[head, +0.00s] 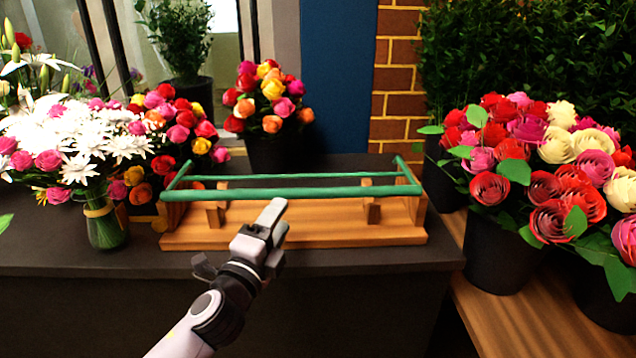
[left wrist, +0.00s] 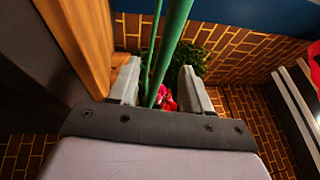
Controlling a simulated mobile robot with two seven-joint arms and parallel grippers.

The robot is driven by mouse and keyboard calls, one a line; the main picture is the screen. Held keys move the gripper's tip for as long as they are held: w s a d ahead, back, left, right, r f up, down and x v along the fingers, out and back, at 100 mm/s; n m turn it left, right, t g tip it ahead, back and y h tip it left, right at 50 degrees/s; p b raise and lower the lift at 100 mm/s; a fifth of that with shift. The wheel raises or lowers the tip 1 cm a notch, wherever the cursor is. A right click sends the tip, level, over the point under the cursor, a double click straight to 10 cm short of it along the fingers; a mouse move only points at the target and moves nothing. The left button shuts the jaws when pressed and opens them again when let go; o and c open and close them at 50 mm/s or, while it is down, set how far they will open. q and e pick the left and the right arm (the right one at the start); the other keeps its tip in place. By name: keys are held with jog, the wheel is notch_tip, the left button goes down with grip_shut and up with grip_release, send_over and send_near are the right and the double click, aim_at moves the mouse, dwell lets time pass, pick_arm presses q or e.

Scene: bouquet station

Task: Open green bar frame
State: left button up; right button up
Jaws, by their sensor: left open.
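The green bar frame (head: 330,192) is a pair of green bars joined by short green side pieces. It lies low across the wooden stand (head: 290,238) on the dark counter. My left gripper (head: 272,217) is at the front bar, left of its middle. In the left wrist view the open fingers (left wrist: 157,85) stand on either side of the green bar (left wrist: 172,45), with gaps between. Contact with the bar cannot be told. My right gripper is in neither view.
A glass vase of white and pink flowers (head: 106,228) stands left of the stand. A dark pot of roses (head: 268,150) stands behind it. Large dark buckets of roses (head: 497,245) stand at the right. The dark counter (head: 80,262) is bare along its front edge.

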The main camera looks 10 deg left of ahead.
aim_at(291, 197)
pick_arm(q)
jog(key=shift+w+d+r, duration=0.15)
jog(key=shift+w+r, duration=0.4)
jog(key=shift+w, duration=0.35)
jog(key=shift+w+d+r+p, duration=0.1)
jog(key=shift+w+r, duration=0.05)
jog(key=shift+w, duration=0.75)
jog(key=shift+w+d+r+p, duration=0.1)
jog(key=shift+w+d+r, duration=0.05)
jog(key=shift+w, duration=0.75)
jog(key=shift+w+d+r+p, duration=0.1)
jog(key=shift+w+r, duration=0.05)
jog(key=shift+w, duration=0.75)
grip_shut()
